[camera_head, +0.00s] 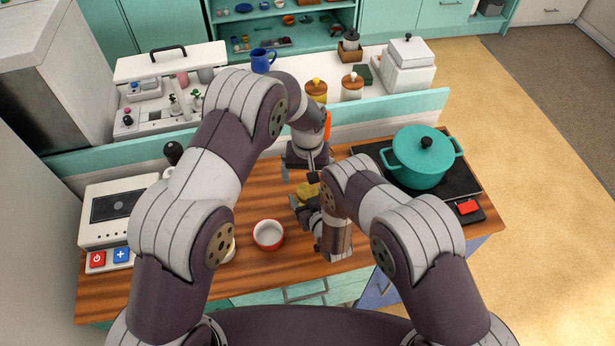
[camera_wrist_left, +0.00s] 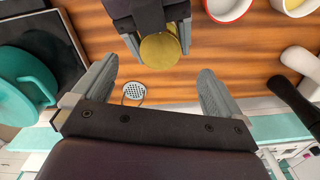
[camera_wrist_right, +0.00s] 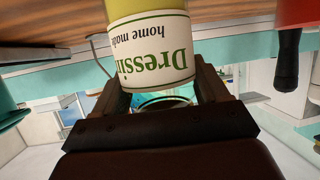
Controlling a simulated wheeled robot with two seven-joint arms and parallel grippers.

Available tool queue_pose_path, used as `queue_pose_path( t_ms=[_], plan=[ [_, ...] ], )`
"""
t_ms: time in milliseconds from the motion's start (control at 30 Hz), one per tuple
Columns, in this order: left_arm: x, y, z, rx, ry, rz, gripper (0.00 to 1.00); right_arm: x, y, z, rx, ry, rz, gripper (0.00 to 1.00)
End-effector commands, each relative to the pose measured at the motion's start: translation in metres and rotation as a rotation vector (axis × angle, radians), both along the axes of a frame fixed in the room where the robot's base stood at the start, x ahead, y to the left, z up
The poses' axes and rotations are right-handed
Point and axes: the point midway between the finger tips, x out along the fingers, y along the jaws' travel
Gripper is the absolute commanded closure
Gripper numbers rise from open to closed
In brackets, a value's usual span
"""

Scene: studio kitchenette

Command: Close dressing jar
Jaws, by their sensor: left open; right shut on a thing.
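The dressing jar (camera_wrist_right: 150,55), with a white label and yellow-green body, is between the fingers of my right gripper (camera_wrist_right: 165,100). In the head view its yellow top (camera_head: 307,190) shows beside my right gripper (camera_head: 312,207), mostly hidden by the arm. In the left wrist view the jar shows from above as a round gold-yellow disc (camera_wrist_left: 160,50); I cannot tell whether this is a lid or the contents. My left gripper (camera_wrist_left: 158,90) is open and empty, with its fingers pointing toward the jar and apart from it. No separate lid is clearly visible.
A red-rimmed bowl (camera_head: 268,235) stands left of the jar on the wooden counter (camera_head: 270,280). A teal pot (camera_head: 423,160) sits on the black hob at right. A small perforated disc (camera_wrist_left: 133,92) lies near the left fingers. Jars (camera_head: 316,90) stand behind the teal ledge.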

Motion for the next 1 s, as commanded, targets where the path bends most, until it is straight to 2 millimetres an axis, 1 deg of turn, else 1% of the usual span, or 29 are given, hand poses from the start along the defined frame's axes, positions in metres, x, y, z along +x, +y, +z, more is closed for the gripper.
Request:
queue_pose_path(
  t_ms=[200, 300, 433, 500, 600, 867, 900, 967, 1000],
  plan=[
    [0.001, 0.0, 0.05, -0.002, -0.004, 0.0, 0.0, 0.0, 0.0, 0.0, 0.0, -0.001, -0.001, 1.0],
    [0.0, 0.0, 0.071, -0.001, -0.002, 0.0, 0.0, 0.0, 0.0, 0.0, 0.0, -0.001, 0.0, 1.0],
    [0.0, 0.0, 0.092, -0.001, -0.001, 0.0, 0.0, 0.0, 0.0, 0.0, 0.0, -0.001, 0.0, 1.0],
    [0.0, 0.0, 0.1, 0.0, -0.001, 0.0, 0.0, 0.0, 0.0, 0.0, 0.0, -0.001, 0.0, 1.0],
    [0.0, 0.0, 0.105, 0.0, 0.001, 0.0, 0.0, 0.0, 0.0, 0.0, 0.0, -0.001, 0.0, 1.0],
    [0.0, 0.0, 0.107, 0.0, 0.001, 0.0, 0.0, 0.0, 0.0, 0.0, 0.0, -0.001, 0.0, 1.0],
    [0.0, 0.0, 0.107, 0.0, 0.001, 0.0, 0.0, 0.0, 0.0, 0.0, 0.0, -0.001, 0.0, 0.23],
    [0.0, 0.0, 0.107, 0.0, 0.001, 0.0, 0.0, 0.0, 0.0, 0.0, 0.0, -0.001, 0.0, 0.04],
    [0.0, 0.0, 0.107, 0.0, 0.001, 0.0, 0.0, 0.0, 0.0, 0.0, 0.0, -0.001, 0.0, 0.0]
  ],
)
